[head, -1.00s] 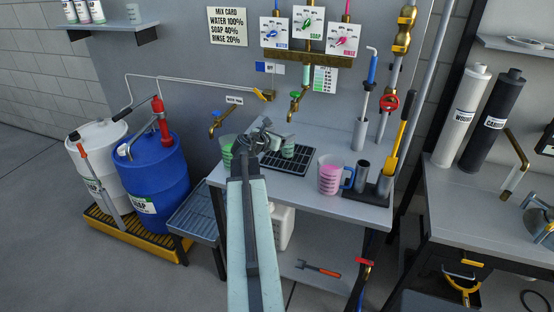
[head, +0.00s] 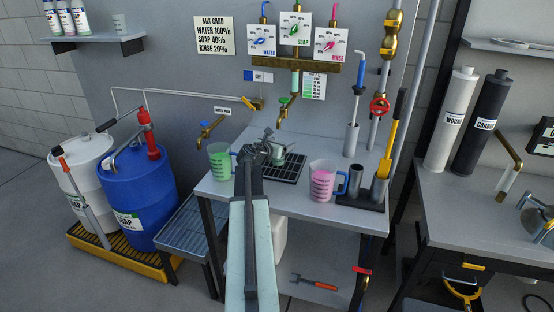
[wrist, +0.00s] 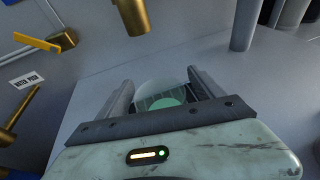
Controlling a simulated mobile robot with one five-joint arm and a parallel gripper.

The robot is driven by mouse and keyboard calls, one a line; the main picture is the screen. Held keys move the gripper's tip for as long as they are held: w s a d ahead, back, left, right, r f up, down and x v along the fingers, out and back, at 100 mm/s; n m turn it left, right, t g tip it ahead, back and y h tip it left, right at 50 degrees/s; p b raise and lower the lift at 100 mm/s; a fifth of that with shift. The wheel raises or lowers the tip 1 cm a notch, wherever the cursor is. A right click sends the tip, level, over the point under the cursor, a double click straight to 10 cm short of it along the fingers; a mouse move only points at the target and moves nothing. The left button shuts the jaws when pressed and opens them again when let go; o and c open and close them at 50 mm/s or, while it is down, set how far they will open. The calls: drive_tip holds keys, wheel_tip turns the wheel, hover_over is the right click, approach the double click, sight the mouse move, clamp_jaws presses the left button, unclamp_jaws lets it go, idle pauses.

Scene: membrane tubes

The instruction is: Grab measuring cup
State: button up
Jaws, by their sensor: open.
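A clear measuring cup with green contents (head: 278,156) stands on the black grate under the middle brass tap. My gripper (head: 265,147) is at its left side in the head view and partly covers it. In the wrist view, the clear cup (wrist: 163,98) shows between the two open fingers, its lower part hidden by my gripper body. I cannot tell whether a finger touches it. A pink-filled measuring cup (head: 323,182) with a blue handle stands to the right.
The black grate (head: 294,170) lies on the grey bench (head: 215,189). A brass tap (head: 283,112) hangs above the cup on the grate, and another brass tap (head: 208,132) is to the left. A black holder with upright tubes (head: 360,201) stands right of the pink cup.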

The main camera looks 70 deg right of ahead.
drive_tip(key=shift+d+f, duration=0.1)
drive_tip(key=shift+d, duration=0.2)
drive_tip(key=shift+a, duration=0.1)
drive_tip(key=shift+c, duration=0.9)
clamp_jaws()
drive_tip(key=shift+r, duration=0.25)
